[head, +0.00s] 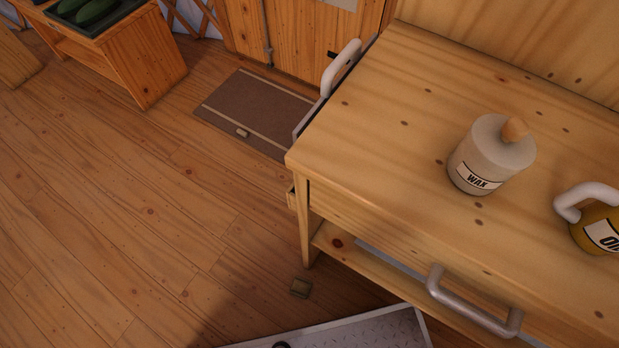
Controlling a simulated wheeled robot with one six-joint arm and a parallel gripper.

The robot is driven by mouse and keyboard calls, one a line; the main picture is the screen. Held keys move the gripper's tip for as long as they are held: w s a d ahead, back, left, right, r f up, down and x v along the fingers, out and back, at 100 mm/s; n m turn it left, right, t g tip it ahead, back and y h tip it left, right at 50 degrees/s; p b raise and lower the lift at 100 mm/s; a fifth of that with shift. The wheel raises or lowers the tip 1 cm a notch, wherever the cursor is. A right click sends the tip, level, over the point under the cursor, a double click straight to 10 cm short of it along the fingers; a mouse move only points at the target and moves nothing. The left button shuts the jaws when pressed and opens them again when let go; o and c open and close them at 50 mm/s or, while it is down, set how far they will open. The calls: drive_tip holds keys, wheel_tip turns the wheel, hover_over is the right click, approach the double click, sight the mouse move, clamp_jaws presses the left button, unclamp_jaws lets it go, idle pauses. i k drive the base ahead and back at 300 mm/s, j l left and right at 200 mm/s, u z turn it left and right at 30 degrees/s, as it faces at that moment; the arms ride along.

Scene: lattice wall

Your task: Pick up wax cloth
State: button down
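No cloth that I can make out for certain shows in the head view. A white cylindrical container labelled "WAX" (487,163), with a rounded wooden knob on top, stands upright on the wooden table (390,125). Whether a cloth is in or behind it, I cannot tell. My gripper is not in view.
A yellow can (594,228) with a white handle stands at the table's right. A metal drawer handle (474,304) juts from its front. Floor at left is clear.

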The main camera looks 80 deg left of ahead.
sight(300, 288)
drive_tip(key=k+l+u, duration=0.15)
drive_tip(key=k+l, duration=0.15)
drive_tip(key=k+l+u, duration=0.2)
drive_tip(key=k, duration=0.25)
drive_tip(key=u, duration=1.65)
drive_tip(key=k+l, duration=0.15)
drive_tip(key=l, duration=0.25)
drive_tip(key=k+l+u, duration=0.1)
drive_tip(key=l, duration=0.3)
drive_tip(key=k+l, duration=0.2)
drive_tip(key=l, duration=0.2)
drive_tip(key=k+l, duration=0.15)
drive_tip(key=l, duration=0.25)
drive_tip(key=k+l+u, duration=0.1)
drive_tip(key=l, duration=0.3)
drive_tip(key=k+l, duration=0.2)
drive_tip(key=l, duration=0.2)
